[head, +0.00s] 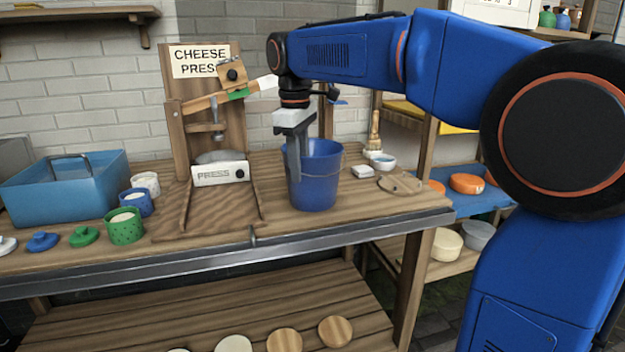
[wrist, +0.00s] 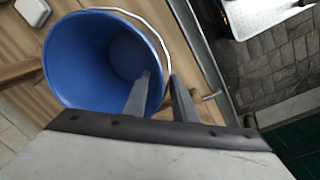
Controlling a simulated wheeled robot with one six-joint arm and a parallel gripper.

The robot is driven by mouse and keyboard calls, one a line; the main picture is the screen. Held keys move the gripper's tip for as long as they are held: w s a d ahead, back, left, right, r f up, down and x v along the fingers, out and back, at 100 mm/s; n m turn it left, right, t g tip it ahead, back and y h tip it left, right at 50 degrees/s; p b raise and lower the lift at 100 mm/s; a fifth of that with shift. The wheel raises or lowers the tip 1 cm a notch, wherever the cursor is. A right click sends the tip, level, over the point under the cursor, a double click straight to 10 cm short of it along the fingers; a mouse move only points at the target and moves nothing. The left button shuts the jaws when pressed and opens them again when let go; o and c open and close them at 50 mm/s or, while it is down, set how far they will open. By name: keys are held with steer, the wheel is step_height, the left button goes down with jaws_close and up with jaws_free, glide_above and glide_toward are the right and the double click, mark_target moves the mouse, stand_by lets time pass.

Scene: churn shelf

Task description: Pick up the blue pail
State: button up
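The blue pail (head: 316,180) stands upright on the wooden bench, with a thin wire handle at its rim. In the wrist view I look down into the empty-looking pail (wrist: 75,60), and its pale handle curves along the rim. My gripper (head: 295,178) points down at the pail's left side in the head view. In the wrist view my gripper (wrist: 160,78) has one finger inside the pail and the other outside, with the rim between them. A gap shows between the fingers, so it looks open around the wall. Whether either finger touches the wall is hidden.
The cheese press (head: 205,130) stands left of the pail. A blue tub (head: 65,192), a green cup (head: 124,226) and a blue cup (head: 136,202) are farther left. The bench's front edge (head: 200,262) is close.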

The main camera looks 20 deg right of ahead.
mark_target(303, 190)
steer(key=shift+w+d+f, duration=0.1)
steer(key=shift+d+f, duration=0.15)
steer(key=shift+f, duration=1.05)
steer(key=shift+w+d+f, duration=0.1)
steer(key=shift+d+f, duration=0.1)
steer(key=shift+f, duration=1.05)
steer(key=shift+c, duration=0.6)
jaws_close()
